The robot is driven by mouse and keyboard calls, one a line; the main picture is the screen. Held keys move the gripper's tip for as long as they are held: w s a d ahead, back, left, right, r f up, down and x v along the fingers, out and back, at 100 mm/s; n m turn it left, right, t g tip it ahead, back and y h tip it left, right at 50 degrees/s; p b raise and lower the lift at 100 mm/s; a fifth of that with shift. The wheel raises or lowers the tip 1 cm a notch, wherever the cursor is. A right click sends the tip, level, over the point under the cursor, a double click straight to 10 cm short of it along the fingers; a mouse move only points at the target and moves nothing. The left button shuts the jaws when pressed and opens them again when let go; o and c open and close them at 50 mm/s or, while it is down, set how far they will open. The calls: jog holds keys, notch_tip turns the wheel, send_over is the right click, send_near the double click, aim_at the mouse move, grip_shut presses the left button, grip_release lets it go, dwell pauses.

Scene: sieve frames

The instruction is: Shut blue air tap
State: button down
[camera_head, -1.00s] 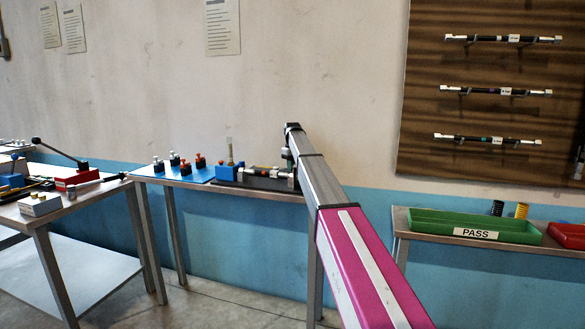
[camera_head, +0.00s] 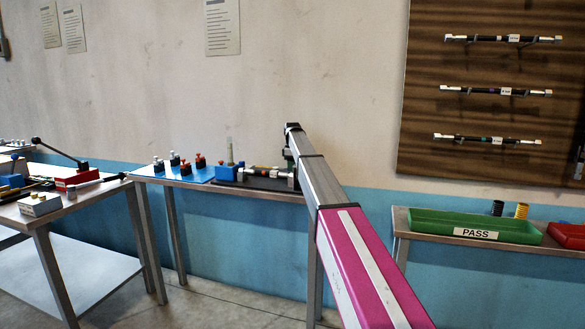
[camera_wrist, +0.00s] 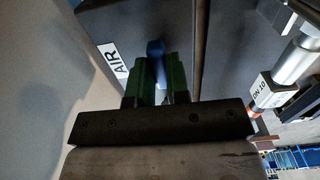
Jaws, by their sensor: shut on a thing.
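The blue air tap (camera_wrist: 155,50) shows in the wrist view as a small blue handle at the far end of my gripper. A white label reading AIR (camera_wrist: 116,62) is just left of it. My gripper (camera_wrist: 153,75) has two green fingers closed on the blue handle, one on each side. The fingers hide part of the handle. In the head view my arm reaches to the right end of the back bench, and it hides the tap there.
A metal fitting with a white tag (camera_wrist: 272,92) lies right of my gripper. A green PASS tray (camera_head: 430,222) stands on the right table.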

dwell(0.4)
jog(key=c, duration=1.1)
grip_release()
jog(key=shift+r, duration=0.1)
notch_tip(320, 180, up, 11)
jog(key=shift+f, duration=0.2)
